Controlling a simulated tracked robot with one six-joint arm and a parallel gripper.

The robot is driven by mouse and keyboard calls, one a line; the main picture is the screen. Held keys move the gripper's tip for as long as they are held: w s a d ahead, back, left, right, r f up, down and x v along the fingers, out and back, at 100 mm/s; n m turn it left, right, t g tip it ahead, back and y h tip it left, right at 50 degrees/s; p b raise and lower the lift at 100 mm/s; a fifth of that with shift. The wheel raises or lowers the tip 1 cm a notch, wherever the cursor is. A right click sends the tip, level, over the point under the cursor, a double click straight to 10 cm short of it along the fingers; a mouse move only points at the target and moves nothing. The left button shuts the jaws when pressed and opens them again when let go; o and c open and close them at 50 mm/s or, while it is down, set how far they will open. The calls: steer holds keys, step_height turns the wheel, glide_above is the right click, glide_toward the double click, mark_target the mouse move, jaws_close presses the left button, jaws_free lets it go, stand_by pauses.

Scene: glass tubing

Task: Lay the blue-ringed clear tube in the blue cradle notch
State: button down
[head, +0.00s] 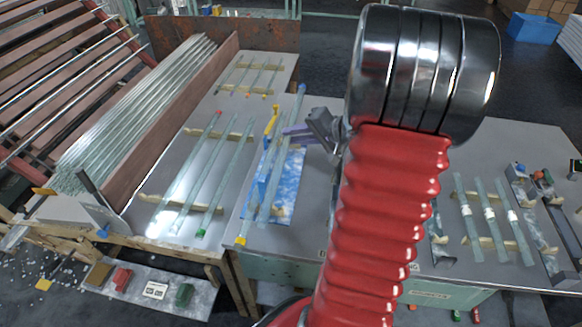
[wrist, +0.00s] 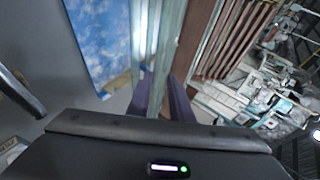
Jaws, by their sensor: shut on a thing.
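A clear tube (head: 284,150) with a blue upper end runs slantwise over a blue-and-white patterned sheet (head: 288,185). My gripper (head: 287,132), with purple fingers, is shut on it; the tube also shows between the fingers in the wrist view (wrist: 167,55). Whether the tube's lower end touches anything cannot be told. Blue pieces (head: 259,190) show beside the tube at the sheet's left edge; I cannot tell whether they form the cradle notch. Another small blue piece (head: 520,169) tops a grey block at the right.
Several clear tubes with coloured ends (head: 205,165) lie on wooden strips to the left. A long brown board (head: 175,125) borders a stack of tubes (head: 140,110). More tubes (head: 485,215) lie at the right. My red arm hides the table's middle.

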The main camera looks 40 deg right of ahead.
step_height(320, 180, down, 8)
steer(key=shift+r, duration=0.15)
stand_by(0.3)
steer(key=shift+f, duration=2)
steer(key=shift+f, duration=0.3)
steer(key=c, duration=1.6)
jaws_free()
steer(key=shift+r, duration=0.1)
steer(key=shift+r, duration=0.2)
steer(key=v, duration=1.2)
